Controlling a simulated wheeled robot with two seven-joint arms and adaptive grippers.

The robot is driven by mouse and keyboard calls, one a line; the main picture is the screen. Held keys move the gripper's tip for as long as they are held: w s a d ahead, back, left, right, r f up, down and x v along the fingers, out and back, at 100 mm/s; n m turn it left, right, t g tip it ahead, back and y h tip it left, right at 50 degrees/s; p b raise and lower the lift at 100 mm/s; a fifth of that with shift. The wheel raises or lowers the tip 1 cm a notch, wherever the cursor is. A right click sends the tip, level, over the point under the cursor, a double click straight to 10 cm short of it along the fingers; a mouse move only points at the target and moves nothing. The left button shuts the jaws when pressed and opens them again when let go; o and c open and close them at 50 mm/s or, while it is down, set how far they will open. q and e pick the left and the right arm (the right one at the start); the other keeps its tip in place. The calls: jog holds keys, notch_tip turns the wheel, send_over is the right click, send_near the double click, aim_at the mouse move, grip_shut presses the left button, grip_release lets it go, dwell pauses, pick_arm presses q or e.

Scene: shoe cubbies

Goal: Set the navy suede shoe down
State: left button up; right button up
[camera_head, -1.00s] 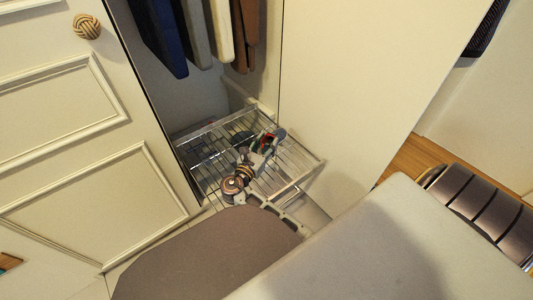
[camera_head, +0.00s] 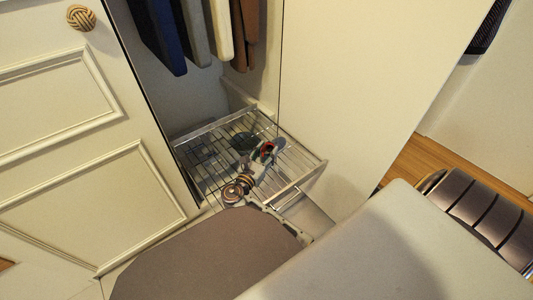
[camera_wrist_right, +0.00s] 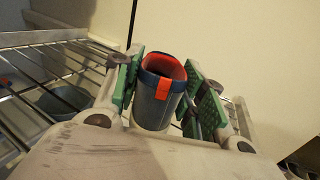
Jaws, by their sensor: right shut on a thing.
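The navy suede shoe (camera_wrist_right: 155,98) looks blue-grey with a red-orange lining and an orange tab in the right wrist view. It sits between the green pads of my right gripper (camera_wrist_right: 163,95), which is shut on it. In the head view my right gripper (camera_head: 262,157) is over the wire rack (camera_head: 304,178) at the closet's bottom, and the shoe's red collar (camera_head: 268,148) shows there. Much of the shoe is hidden, and I cannot tell whether it touches the wires. My left gripper is not in view.
A blue-grey rounded object (camera_wrist_right: 62,102) shows beyond the rack's wires at left in the wrist view. Clothes (camera_head: 196,30) hang above the rack. A panelled door (camera_head: 70,130) stands at left and a plain panel (camera_head: 350,90) at right.

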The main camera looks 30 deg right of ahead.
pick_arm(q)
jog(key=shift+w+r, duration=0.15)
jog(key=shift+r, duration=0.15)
pick_arm(e)
jog(key=shift+f, duration=0.15)
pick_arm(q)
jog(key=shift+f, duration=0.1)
pick_arm(e)
jog(key=shift+f, duration=0.45)
jog(key=o, duration=1.1)
jog(key=shift+c, duration=0.2)
jog(key=shift+r, duration=0.15)
